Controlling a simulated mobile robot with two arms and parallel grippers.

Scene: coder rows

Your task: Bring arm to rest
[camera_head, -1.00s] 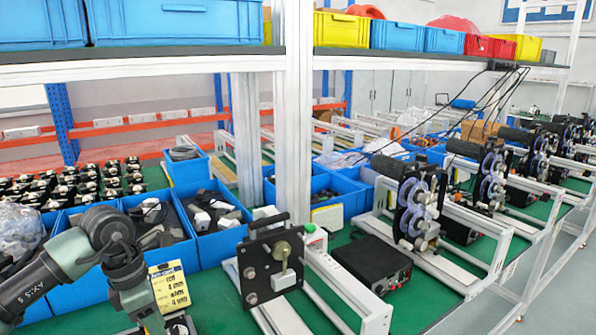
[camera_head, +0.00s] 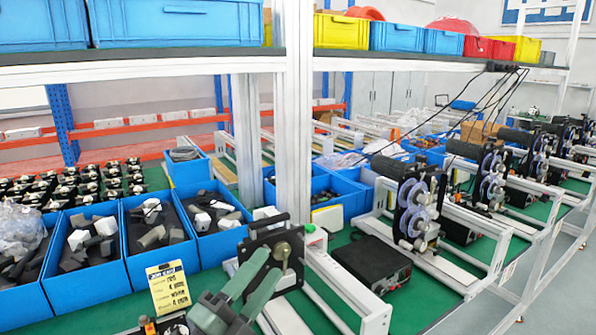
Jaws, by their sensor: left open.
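My left gripper (camera_head: 268,264) is at the bottom middle of the head view. Its two grey-green fingers point up and to the right, with a gap between them, and I see nothing held. The fingertips overlap the lower part of a black plate fixture (camera_head: 270,243) with a handle in the picture; I cannot tell whether they touch it. Most of my left arm is below the picture edge. My right gripper is not in view.
Blue bins (camera_head: 88,275) with grey and white parts line the left of the green bench (camera_head: 90,316). A yellow card (camera_head: 169,288) stands left of my gripper. A black box (camera_head: 372,262) and a reel machine (camera_head: 416,210) are to the right. A loaded shelf (camera_head: 180,57) spans above.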

